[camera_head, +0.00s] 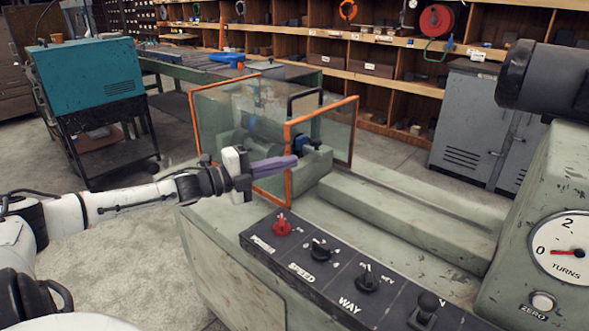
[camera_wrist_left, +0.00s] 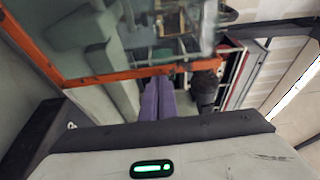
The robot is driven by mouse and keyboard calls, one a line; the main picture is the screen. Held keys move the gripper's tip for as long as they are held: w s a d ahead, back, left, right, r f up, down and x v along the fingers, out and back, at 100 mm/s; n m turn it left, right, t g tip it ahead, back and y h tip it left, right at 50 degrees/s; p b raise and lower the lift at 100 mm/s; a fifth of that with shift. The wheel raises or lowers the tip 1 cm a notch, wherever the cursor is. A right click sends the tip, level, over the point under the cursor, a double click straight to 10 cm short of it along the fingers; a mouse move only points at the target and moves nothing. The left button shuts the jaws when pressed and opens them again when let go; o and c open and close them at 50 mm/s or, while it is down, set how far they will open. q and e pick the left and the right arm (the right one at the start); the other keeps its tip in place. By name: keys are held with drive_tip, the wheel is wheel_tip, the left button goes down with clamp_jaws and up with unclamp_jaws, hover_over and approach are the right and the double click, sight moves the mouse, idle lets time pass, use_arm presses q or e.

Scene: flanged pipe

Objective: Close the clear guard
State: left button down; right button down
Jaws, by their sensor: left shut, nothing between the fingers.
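The clear guard (camera_head: 325,135) has orange edges and stands on the pale green machine bed, with see-through panels spread apart at an angle. A black handle (camera_head: 304,101) shows at its top. In the left wrist view its orange edge (camera_wrist_left: 105,77) crosses in front of the fingers. My left gripper (camera_head: 294,161) has purple fingers, shut and empty, at the guard's near orange upright. The fingertips overlap that edge in the picture; I cannot tell whether they touch it. The fingers also show in the left wrist view (camera_wrist_left: 158,84). My right gripper is out of view.
A control panel (camera_head: 335,262) with several knobs lies along the machine's front. A turns dial (camera_head: 566,247) and a dark cylinder (camera_head: 540,78) are at the right. A teal cabinet (camera_head: 88,80) on a cart stands at the left. Shelves line the back.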

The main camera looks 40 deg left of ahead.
use_arm(q)
drive_tip(key=shift+a+r, duration=0.1)
drive_tip(key=shift+a, duration=0.35)
drive_tip(key=shift+w+d, duration=0.1)
drive_tip(key=d+p, duration=0.3)
drive_tip(key=d, duration=0.1)
drive_tip(key=p+v, duration=0.2)
drive_tip(key=v, duration=0.8)
drive_tip(key=shift+d, duration=0.35)
